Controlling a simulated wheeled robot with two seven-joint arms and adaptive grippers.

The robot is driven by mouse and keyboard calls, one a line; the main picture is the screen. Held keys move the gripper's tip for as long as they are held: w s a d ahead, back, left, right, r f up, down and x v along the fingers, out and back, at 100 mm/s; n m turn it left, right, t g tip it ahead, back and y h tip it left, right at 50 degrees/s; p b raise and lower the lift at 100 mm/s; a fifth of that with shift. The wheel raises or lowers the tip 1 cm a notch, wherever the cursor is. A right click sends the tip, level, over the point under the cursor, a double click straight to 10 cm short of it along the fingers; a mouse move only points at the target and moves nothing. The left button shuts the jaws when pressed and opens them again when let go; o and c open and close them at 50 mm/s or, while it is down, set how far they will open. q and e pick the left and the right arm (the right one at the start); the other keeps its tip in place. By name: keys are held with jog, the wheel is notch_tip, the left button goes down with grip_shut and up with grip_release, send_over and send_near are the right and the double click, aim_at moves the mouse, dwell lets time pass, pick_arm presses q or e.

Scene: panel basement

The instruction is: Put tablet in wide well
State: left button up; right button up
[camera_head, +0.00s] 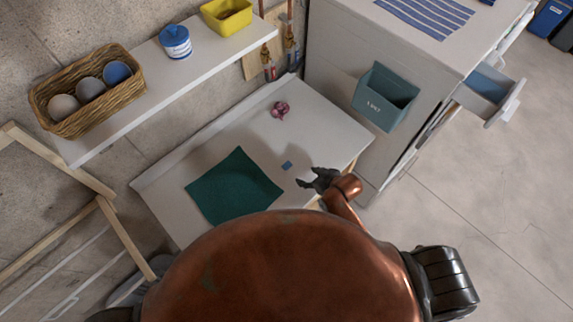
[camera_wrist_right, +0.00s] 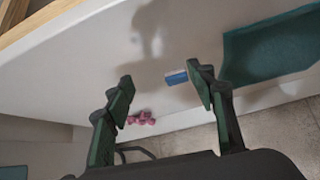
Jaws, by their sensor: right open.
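A small blue block (camera_head: 287,165), which may be the tablet, lies on the white table (camera_head: 320,125) near its middle. It also shows in the right wrist view (camera_wrist_right: 176,78), right beside the tip of the right-hand finger. My right gripper (camera_head: 318,180) is open and empty, just right of the block in the head view. In the wrist view its two dark green fingers (camera_wrist_right: 160,92) are spread wide apart. Whether a finger touches the block I cannot tell. No thing is clearly recognisable as the wide well. My left gripper is not in view.
A green cloth (camera_head: 233,188) and a pink crumpled thing (camera_head: 280,110) lie on the table. A grey-blue bin (camera_head: 383,97) hangs on the white cabinet at right. A shelf behind holds a wicker basket (camera_head: 48,93), a blue-white tin (camera_head: 175,41) and a yellow tub (camera_head: 226,16).

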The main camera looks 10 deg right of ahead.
aim_at(287, 165)
jog(key=shift+n+t+y, duration=0.3)
jog(key=shift+n+y, duration=0.3)
jog(key=w+a, duration=0.1)
jog(key=w+a+r, duration=0.1)
jog(key=w+a, duration=0.1)
jog(key=shift+w+a+r, duration=0.1)
jog(key=shift+a+r, duration=0.2)
jog(key=shift+a, duration=0.1)
jog(key=x, duration=0.2)
jog(key=shift+w+a+f+p, duration=0.1)
jog(key=shift+w+f+p, duration=0.05)
jog(key=shift+w+p, duration=0.15)
jog(key=p+x, duration=0.1)
jog(key=x, duration=0.3)
jog(key=shift+w+f, duration=0.25)
jog(key=shift+f, duration=0.15)
jog(key=shift+c, duration=0.5)
jog(key=c, duration=1)
jog(key=shift+r, duration=0.1)
